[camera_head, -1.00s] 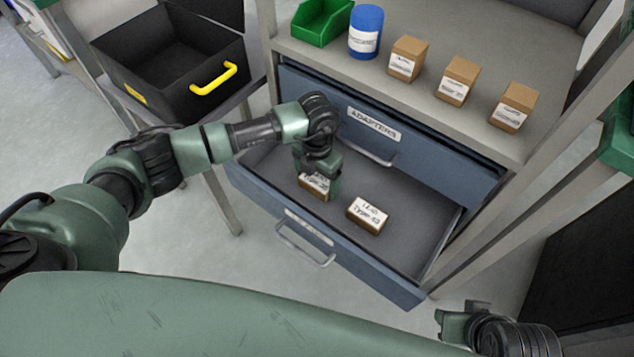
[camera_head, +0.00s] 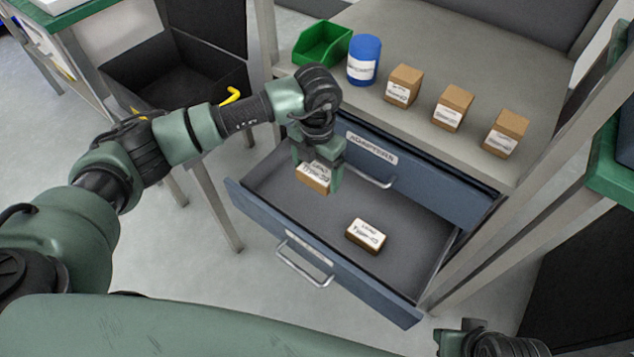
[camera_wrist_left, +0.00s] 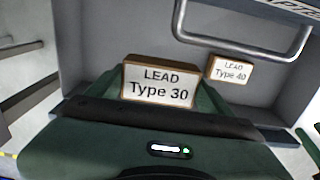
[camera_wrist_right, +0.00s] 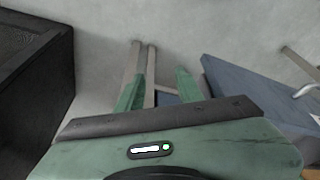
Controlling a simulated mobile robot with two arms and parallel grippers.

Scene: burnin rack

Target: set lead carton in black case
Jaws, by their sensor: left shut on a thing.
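My left gripper (camera_head: 318,172) is shut on a small brown lead carton (camera_head: 313,184), held above the open lower drawer. In the left wrist view the carton (camera_wrist_left: 160,84) sits between the fingers, with its white label reading LEAD Type 30. A second lead carton (camera_head: 366,236), labelled Type 40 in the left wrist view (camera_wrist_left: 230,70), lies on the drawer floor. The black case (camera_head: 122,88) stands open at the upper left, partly hidden behind my left arm. My right gripper (camera_wrist_right: 160,88) is open and empty; it shows only partly at the bottom right of the head view.
The open drawer (camera_head: 415,262) lies under another drawer (camera_head: 430,178) labelled ADAPTERS. On the shelf above stand a green bin (camera_head: 322,43), a blue container (camera_head: 364,60) and three brown cartons (camera_head: 452,108). A rack post rises on the right.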

